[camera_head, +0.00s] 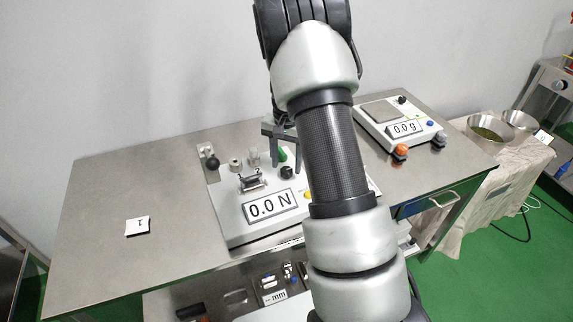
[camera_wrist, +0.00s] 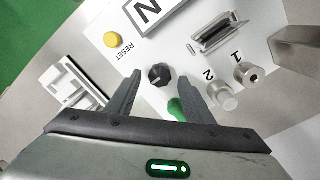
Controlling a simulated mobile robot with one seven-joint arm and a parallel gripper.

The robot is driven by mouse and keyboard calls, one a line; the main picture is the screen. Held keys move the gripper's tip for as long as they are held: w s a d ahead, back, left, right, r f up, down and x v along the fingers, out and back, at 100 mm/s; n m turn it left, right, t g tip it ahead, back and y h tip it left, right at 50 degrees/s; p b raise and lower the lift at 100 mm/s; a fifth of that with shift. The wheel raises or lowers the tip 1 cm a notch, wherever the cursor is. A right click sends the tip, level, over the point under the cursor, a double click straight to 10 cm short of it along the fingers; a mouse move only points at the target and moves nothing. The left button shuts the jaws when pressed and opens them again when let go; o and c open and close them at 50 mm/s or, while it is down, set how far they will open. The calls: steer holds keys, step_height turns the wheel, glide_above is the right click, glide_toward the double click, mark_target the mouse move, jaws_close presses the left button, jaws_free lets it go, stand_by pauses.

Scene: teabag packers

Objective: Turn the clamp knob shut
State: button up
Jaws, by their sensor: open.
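A black fluted knob (camera_head: 287,173) stands on the white top of a force tester (camera_head: 233,218) in the head view. It also shows in the wrist view (camera_wrist: 158,76), between my fingertips in the picture. I take it for the clamp knob; no label on it is readable. My gripper (camera_head: 284,168) is open and empty, pointing down over the tester. In the wrist view my gripper (camera_wrist: 162,69) has one finger on each side of the knob. I cannot tell how high the tips are above it or whether they touch. A metal clamp block (camera_wrist: 215,35) lies beyond the knob.
A green part (camera_wrist: 177,107) sits close to the knob, between my fingers in the picture. Metal posts (camera_wrist: 225,97) marked 1 and 2 stand beside my right finger. A yellow reset button (camera_wrist: 112,40) is left. A scale (camera_head: 386,112) stands to the right; the table's left is mostly clear.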

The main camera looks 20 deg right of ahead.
step_height(320, 180, up, 16)
steer(key=p, duration=0.1)
stand_by(0.5)
step_height(320, 180, up, 11)
steer(key=n+t+p, duration=0.2)
steer(key=p, duration=0.1)
glide_above(286, 170)
steer(key=s+a, duration=0.4)
steer(key=s, duration=0.2)
steer(key=s+a+r+n+t+p, duration=0.1)
steer(key=s+a+r+n, duration=0.1)
steer(key=s, duration=0.5)
steer(key=s+a+r+n+t+p, duration=0.1)
steer(key=s+a+r+n+p, duration=0.1)
steer(key=s+r, duration=0.2)
steer(key=s+a+r+n+t+p, duration=0.1)
steer(key=s+a+r+n+p, duration=0.1)
steer(key=s, duration=0.8)
steer(key=shift+s+a+r+n+t, duration=0.2)
steer(key=shift+a+r+n+t, duration=0.1)
steer(key=shift+r, duration=0.1)
